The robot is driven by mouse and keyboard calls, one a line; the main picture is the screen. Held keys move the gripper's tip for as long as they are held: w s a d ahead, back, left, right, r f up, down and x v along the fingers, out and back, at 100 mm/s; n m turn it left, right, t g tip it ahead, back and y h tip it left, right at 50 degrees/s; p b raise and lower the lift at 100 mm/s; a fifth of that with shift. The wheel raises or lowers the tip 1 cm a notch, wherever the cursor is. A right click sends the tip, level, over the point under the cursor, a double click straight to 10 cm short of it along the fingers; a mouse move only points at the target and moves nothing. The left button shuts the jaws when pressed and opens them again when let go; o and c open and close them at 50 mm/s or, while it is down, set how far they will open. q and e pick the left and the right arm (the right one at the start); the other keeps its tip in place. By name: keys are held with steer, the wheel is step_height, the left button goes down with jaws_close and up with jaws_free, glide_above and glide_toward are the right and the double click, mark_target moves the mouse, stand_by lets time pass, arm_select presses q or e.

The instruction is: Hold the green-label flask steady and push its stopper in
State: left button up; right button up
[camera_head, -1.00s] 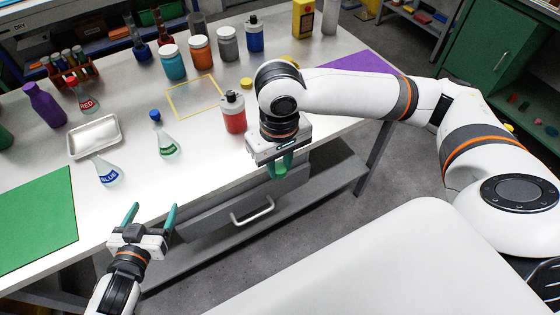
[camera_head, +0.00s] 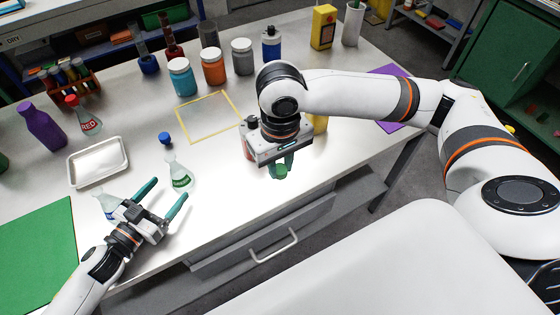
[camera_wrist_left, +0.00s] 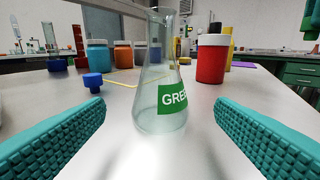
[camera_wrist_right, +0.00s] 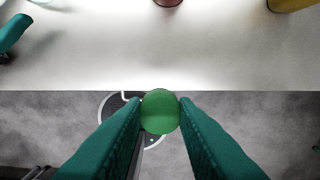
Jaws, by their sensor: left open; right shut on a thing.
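The green-label flask (camera_head: 180,172) stands upright on the table, its neck open in the left wrist view (camera_wrist_left: 158,70). My left gripper (camera_head: 166,195) is open, its fingers pointing at the flask from the front, one to each side of it in the left wrist view and not touching it. My right gripper (camera_head: 283,160) is shut on a green stopper (camera_wrist_right: 160,112), which also shows below the fingers in the head view (camera_head: 281,172). It holds the stopper near the table's front edge, to the right of the flask and apart from it.
A blue stopper (camera_head: 165,138) stands on the table behind the flask. The blue-label flask (camera_head: 106,204) is close beside my left gripper. A white tray (camera_head: 98,162) and the red-label flask (camera_head: 88,121) are further left. A red jar (camera_wrist_left: 212,58) stands behind right, partly hidden by my right gripper in the head view.

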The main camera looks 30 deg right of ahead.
mark_target(174, 183)
arm_select(q)
steer(key=x, duration=0.4)
steer(key=shift+d+r, duration=0.1)
arm_select(e)
steer(key=shift+f, duration=0.15)
arm_select(q)
steer(key=shift+w+d, duration=0.35)
steer(key=c, duration=0.8)
steer(key=shift+c, duration=0.2)
